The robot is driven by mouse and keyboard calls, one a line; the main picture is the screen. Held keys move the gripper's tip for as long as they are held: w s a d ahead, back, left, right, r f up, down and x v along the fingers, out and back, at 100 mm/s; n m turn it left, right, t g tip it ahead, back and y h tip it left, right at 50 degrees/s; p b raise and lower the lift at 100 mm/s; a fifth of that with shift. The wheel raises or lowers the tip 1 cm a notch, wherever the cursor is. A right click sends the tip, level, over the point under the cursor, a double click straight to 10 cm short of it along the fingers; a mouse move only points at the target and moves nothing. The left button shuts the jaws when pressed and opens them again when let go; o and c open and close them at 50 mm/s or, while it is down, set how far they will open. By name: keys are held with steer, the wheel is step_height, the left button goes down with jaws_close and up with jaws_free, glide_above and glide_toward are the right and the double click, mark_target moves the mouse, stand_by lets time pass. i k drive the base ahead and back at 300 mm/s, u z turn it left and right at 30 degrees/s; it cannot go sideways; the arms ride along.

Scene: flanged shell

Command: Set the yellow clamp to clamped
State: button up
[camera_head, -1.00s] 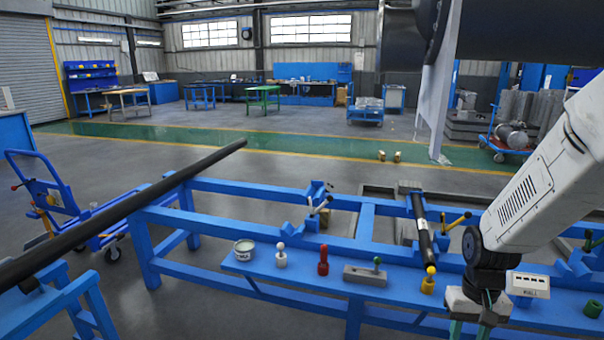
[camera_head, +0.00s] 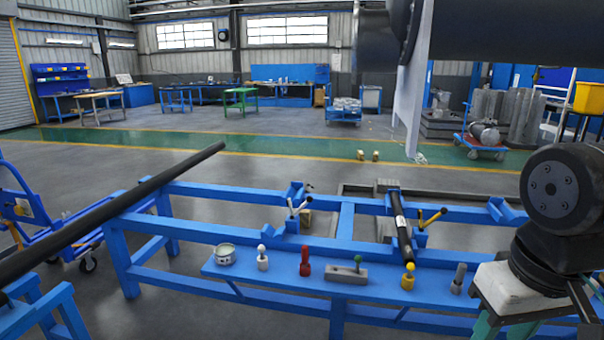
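The yellow clamp (camera_head: 430,218) is a lever with a yellow handle on the blue frame, just right of a short dark pipe (camera_head: 400,232). Its handle slants up to the right. How its jaw sits against the pipe is too small to tell. My gripper (camera_head: 530,325) is at the lower right, well right of and nearer than the clamp, apart from it. Its pale body and green fingers show, but the fingertips are cut off by the picture edge, so its opening is hidden.
A blue shelf (camera_head: 300,280) in front of the frame carries a white can (camera_head: 225,254), a red peg (camera_head: 305,260), a grey block (camera_head: 345,274), a yellow-topped peg (camera_head: 408,276) and a grey peg (camera_head: 458,279). A grey-handled clamp (camera_head: 298,207) stands left. A long black pipe (camera_head: 120,205) crosses the left.

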mark_target(444, 210)
steer(key=z, duration=0.45)
steer(key=k, duration=0.6)
steer(key=z, duration=1.05)
steer(key=i, duration=0.75)
steer(key=u, duration=0.65)
steer(key=i, duration=0.75)
steer(key=u, duration=0.85)
